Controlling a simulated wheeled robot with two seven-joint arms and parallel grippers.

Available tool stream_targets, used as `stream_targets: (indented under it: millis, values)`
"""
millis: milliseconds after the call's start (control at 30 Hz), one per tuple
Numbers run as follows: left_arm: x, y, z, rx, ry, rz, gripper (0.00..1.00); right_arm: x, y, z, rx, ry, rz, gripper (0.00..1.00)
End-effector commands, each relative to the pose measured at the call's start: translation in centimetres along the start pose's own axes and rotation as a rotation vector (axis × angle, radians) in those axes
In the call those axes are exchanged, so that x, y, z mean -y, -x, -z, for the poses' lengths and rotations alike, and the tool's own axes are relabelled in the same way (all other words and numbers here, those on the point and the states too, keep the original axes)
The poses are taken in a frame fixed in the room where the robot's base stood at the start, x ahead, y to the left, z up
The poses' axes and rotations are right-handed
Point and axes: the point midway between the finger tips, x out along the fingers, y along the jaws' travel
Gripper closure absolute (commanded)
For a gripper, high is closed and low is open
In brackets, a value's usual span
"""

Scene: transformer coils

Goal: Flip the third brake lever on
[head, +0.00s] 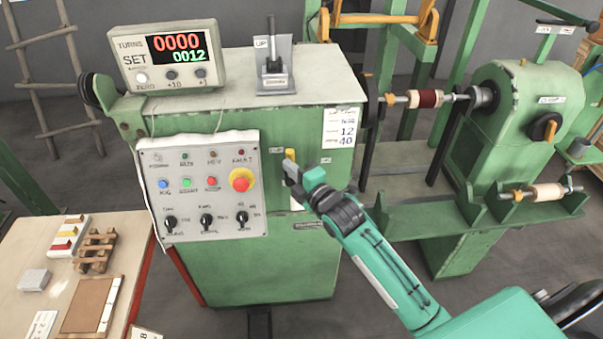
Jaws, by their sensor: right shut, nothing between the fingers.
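A small yellow-tipped lever (290,154) shows on the green front face of the machine, right of the control panel. My right gripper (291,173) is shut and empty. Its fingertips are just below the yellow tip, and I cannot tell whether they touch it. The gripper hides the part of the face behind it. A black lever (271,50) stands upright in a grey plate marked UP on the machine top. I cannot tell which lever is the third brake lever. My left gripper is not in view.
The control panel (198,190) has buttons, knobs and a red emergency stop. A counter display (168,56) stands on top. A spindle with a dark red coil (426,98) lies at right. A side table (125,235) holds small items at left.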

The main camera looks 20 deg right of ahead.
Motion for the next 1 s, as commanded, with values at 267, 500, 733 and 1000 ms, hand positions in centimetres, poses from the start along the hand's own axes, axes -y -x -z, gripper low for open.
stream_targets:
  millis: [267,500,733,1000]
  values:
    - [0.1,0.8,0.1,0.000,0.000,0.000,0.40,0.0,-2.5,0.0,0.000,0.000,0.000,1.00]
    - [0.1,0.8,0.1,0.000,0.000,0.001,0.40,0.0,-2.7,0.0,0.000,0.000,-0.001,1.00]
    - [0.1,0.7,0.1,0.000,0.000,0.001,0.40,0.1,-2.7,-0.1,0.000,-0.004,-0.003,1.00]
    - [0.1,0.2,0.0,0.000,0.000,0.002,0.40,0.0,-2.4,-0.5,0.000,-0.048,-0.029,1.00]
